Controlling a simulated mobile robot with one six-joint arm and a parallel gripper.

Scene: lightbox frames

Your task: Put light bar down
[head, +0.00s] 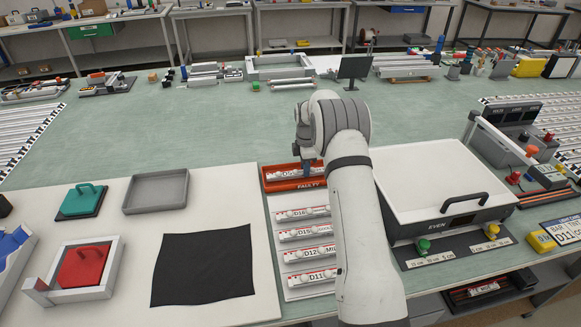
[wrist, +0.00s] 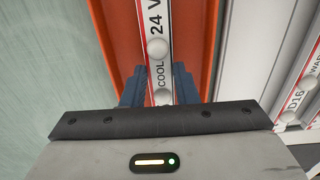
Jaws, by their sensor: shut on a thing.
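My gripper (head: 308,168) is shut on a white light bar (head: 285,174) at the red-orange tray marked FAULTY (head: 300,187). In the wrist view the light bar (wrist: 156,30) lies between the blue fingers of my gripper (wrist: 158,88). Its label reads "COOL 24 V", and it has round white domes. The tray's orange walls (wrist: 112,30) show on both sides of the bar. The bar looks in line with the tray, at or within its opening; I cannot tell whether it touches the tray floor. My arm hides the tray's right end.
Several labelled light bars (head: 303,234) lie in a white rack in front of the tray. A white box marked EVEN (head: 440,180) with a black handle stands to the right. A black cloth (head: 203,265) and a grey tray (head: 157,191) lie left.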

